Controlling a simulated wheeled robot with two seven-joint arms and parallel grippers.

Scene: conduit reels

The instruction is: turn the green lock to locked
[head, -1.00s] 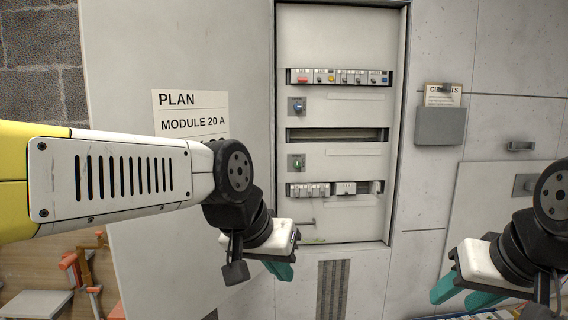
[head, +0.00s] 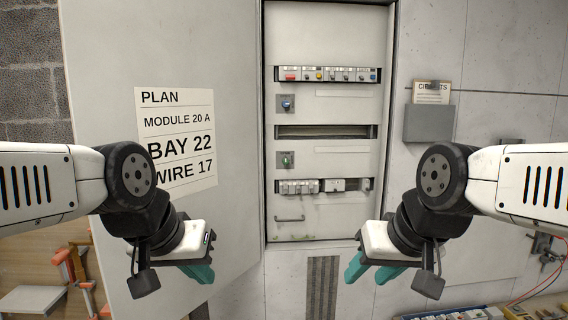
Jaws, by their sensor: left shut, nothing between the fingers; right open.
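The green lock (head: 286,160) is a small green knob on a grey square plate, on the panel inside the open cabinet, below the dark empty slot. Its exact angle is too small to tell. A blue lock (head: 287,103) of the same kind sits above the slot. My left gripper (head: 203,274) has teal fingers, is shut and empty, and hangs in front of the open cabinet door, low and left of the green lock. My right gripper (head: 368,272) has teal fingers, is open and empty, and hangs low and right of the cabinet opening. Neither touches the lock.
The cabinet door (head: 110,60) stands open at left with a plan sheet (head: 176,140). The panel has an upper device row (head: 328,75), a lower breaker row (head: 318,186) and a handle (head: 289,219). A grey pocket (head: 428,123) hangs at right. Space before the panel is clear.

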